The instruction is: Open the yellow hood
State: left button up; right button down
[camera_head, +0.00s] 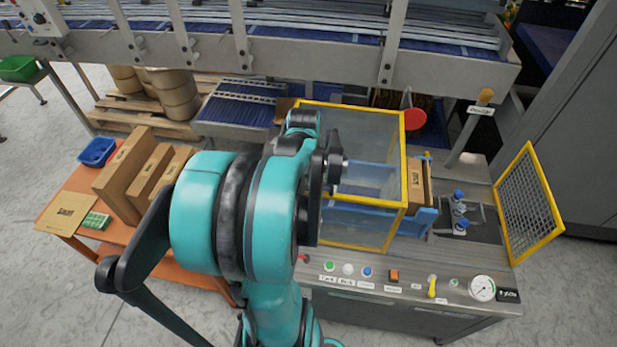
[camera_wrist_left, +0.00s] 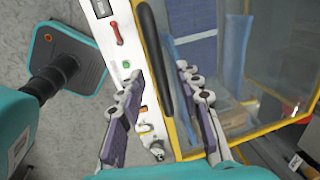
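The yellow hood (camera_head: 404,165) is a yellow-edged box with clear panels, standing down over the middle of the packing machine; my left arm covers its left part in the head view. It also shows in the left wrist view (camera_wrist_left: 225,75). There a black bar handle (camera_wrist_left: 154,58) runs along its yellow edge. My left gripper (camera_wrist_left: 158,76) is open, with its fingers spread on either side of the handle's lower end in the picture. I see no finger touching the handle, and I cannot tell the depth between them. My right gripper is not in view.
A control panel (camera_head: 345,284) with buttons and a gauge runs along the machine's front. Cardboard pieces (camera_head: 128,180) stand on an orange table (camera_head: 82,182) at the left. A conveyor crosses the back.

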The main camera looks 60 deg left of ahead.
pick_arm(q)
notch_tip(320, 180, up, 12)
jog(key=s+d, duration=0.1)
jog(key=shift+s+d, duration=0.3)
jog(key=shift+d, duration=0.05)
jog(key=shift+f, duration=0.15)
dwell(0.5)
jog(key=w+d+f+n+t+b, duration=0.2)
jog(key=d+f+b, duration=0.4)
jog(key=d, duration=0.4)
jog(key=w+d+f+n+t+h+b, duration=0.1)
jog(key=d+f+n+b, duration=0.3)
jog(key=d+f, duration=0.5)
jog(key=w+d+f+n+t+b, duration=0.2)
jog(key=w+d+f+n+b, duration=0.1)
jog(key=d+f+b, duration=0.4)
jog(key=d+b, duration=0.1)
jog(key=d, duration=0.2)
jog(key=shift+w+d+f+t+h, duration=0.25)
jog(key=shift+d+f+t+h, duration=0.05)
jog(key=shift+f, duration=0.1)
jog(key=shift+a, duration=0.1)
